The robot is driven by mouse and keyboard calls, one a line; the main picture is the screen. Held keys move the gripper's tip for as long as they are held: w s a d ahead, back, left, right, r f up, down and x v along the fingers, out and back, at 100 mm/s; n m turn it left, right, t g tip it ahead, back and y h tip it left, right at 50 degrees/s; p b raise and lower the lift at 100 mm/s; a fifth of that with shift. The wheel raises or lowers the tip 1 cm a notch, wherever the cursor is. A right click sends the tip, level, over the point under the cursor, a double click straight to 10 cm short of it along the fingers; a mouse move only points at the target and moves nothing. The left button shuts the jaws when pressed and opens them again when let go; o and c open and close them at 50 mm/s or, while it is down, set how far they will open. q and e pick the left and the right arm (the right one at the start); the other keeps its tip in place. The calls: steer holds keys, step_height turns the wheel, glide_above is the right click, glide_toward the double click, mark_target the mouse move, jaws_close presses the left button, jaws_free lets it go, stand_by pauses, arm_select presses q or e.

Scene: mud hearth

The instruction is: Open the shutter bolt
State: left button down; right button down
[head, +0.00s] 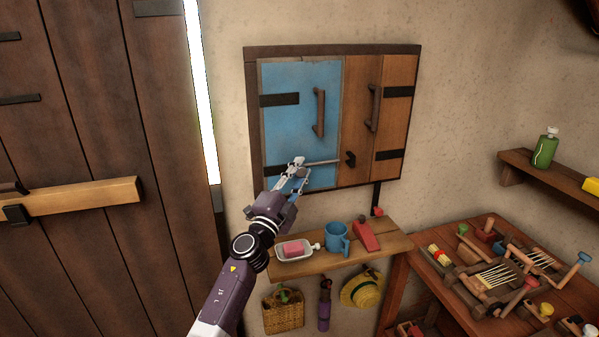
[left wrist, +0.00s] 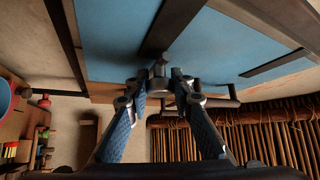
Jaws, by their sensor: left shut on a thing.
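The blue shutter leaf (head: 285,125) and the brown plank leaf (head: 357,120) are closed side by side in a dark wooden frame. The thin grey shutter bolt (head: 325,162) lies level across the lower part of the blue leaf. Its right end runs to a dark bracket (head: 350,159) on the brown leaf; I cannot tell how deep its tip sits. My left gripper (head: 297,167) is shut on the bolt's left end, which the fingers partly hide. In the left wrist view the fingertips (left wrist: 161,82) close around a small metal part against the blue leaf. My right gripper is out of view.
A cluttered table (head: 425,265) stands at right. A barred plank door (head: 100,110) is at left.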

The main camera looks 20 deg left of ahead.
arm_select(q)
steer(key=shift+d+f, duration=0.1)
steer(key=w+d+b, duration=0.1)
steer(key=d, duration=0.1)
steer(key=w+d+b, duration=0.1)
steer(key=w+d, duration=0.1)
steer(key=shift+d, duration=0.25)
steer(key=c, duration=1.9)
jaws_free()
steer(key=shift+w+d, duration=0.1)
steer(key=shift+c, duration=0.2)
steer(key=shift+o, duration=1.4)
steer(key=shift+w+d, duration=0.1)
steer(key=shift+w, duration=0.05)
